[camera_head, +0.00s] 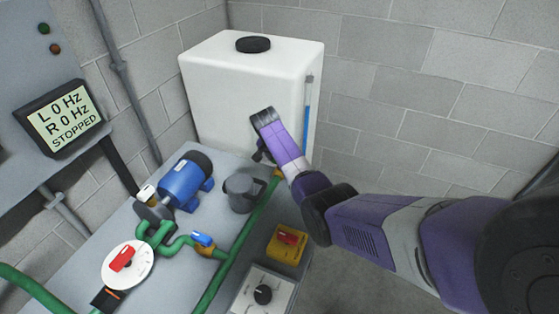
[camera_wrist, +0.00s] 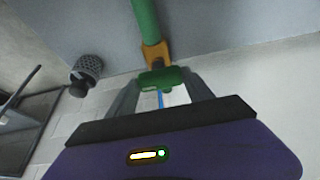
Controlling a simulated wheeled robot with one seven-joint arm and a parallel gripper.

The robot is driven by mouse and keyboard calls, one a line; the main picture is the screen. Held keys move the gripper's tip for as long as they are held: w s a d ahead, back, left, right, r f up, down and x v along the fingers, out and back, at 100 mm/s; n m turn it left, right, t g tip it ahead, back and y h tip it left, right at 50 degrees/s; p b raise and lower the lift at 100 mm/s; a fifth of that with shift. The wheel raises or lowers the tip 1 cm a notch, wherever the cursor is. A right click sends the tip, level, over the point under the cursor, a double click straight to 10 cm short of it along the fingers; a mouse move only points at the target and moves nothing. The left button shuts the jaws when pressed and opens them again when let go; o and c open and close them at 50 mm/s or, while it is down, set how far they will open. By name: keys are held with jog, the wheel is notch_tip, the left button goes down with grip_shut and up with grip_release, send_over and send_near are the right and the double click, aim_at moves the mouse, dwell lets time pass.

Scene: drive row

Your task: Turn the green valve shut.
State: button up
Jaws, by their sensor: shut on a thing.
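The green valve handle (camera_wrist: 162,77) sits on a brass valve body (camera_wrist: 155,53) at the end of a green pipe (camera_wrist: 144,20) in the wrist view. The handle appears to lie roughly across the pipe's line. My gripper (camera_wrist: 161,90) has its two grey fingers on either side of the handle and is shut on it. In the head view my gripper (camera_head: 262,154) is at the pipe's far end, in front of the white tank (camera_head: 235,90). The handle is hidden there behind my arm; a bit of brass body (camera_head: 277,172) shows.
A blue pump (camera_head: 183,183), a dark grey cylinder (camera_head: 243,192) and a blue-handled valve (camera_head: 202,240) are left of the pipe. A yellow box with a red switch (camera_head: 287,243) and a panel with a black knob (camera_head: 263,294) are nearer. The display (camera_head: 62,118) reads 0 Hz, STOPPED.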

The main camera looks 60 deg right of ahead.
jog(key=shift+d+r, duration=0.1)
dwell(0.3)
jog(key=o, duration=1.4)
jog(key=shift+c, duration=0.2)
jog(key=v, duration=0.7)
jog(key=shift+a+r, duration=0.25)
jog(key=shift+r, duration=0.1)
